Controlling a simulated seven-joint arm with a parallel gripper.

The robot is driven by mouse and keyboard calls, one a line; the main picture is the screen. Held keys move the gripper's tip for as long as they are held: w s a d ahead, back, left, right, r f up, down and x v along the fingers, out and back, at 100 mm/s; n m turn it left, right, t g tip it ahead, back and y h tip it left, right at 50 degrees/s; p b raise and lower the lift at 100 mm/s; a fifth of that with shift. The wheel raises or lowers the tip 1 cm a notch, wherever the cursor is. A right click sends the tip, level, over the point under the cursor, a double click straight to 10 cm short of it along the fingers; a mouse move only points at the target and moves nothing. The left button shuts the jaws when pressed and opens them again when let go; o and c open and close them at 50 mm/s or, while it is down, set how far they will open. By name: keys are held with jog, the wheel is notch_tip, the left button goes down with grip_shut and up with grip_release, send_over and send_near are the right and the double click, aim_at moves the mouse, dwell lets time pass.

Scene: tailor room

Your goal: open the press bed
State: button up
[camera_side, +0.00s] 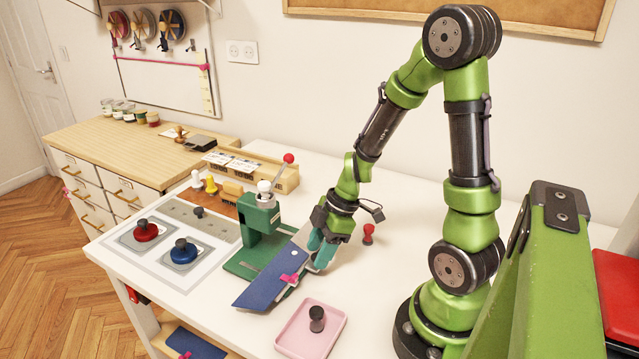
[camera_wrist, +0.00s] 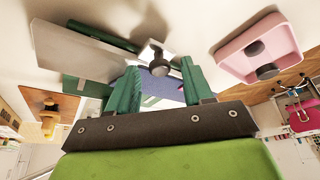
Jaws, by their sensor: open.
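The press (camera_side: 262,222) is green and stands on the white table, with a lever topped by a red ball. A flat grey panel (camera_side: 303,234) slants beside it, and a blue piece (camera_side: 272,278) with a pink clip (camera_side: 289,278) lies toward the front; I cannot tell which part is the press bed. My gripper (camera_side: 321,250) points down at the right edge of these pieces, its teal fingers open. In the wrist view a dark round knob (camera_wrist: 160,68) shows beyond the gap between the fingers (camera_wrist: 157,88). I cannot tell whether the fingers touch anything.
A pink tray (camera_side: 287,335) with a dark-topped knob stands in front. A red stamp (camera_side: 368,233) stands behind my gripper. At left are red and blue knobbed pieces (camera_side: 145,231) on a grey mat. A wooden box (camera_side: 270,173) is behind the press.

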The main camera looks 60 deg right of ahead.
jog(key=shift+r, duration=0.1)
jog(key=v, duration=1.6)
jog(key=shift+r, duration=0.3)
jog(key=shift+s+d, duration=0.1)
jog(key=a+r+m+t+h, duration=0.1)
jog(key=a+r+m+t, duration=0.3)
jog(key=a+m, duration=0.9)
jog(key=shift+a+r, duration=0.35)
jog(key=shift+r, duration=0.05)
dwell(0.8)
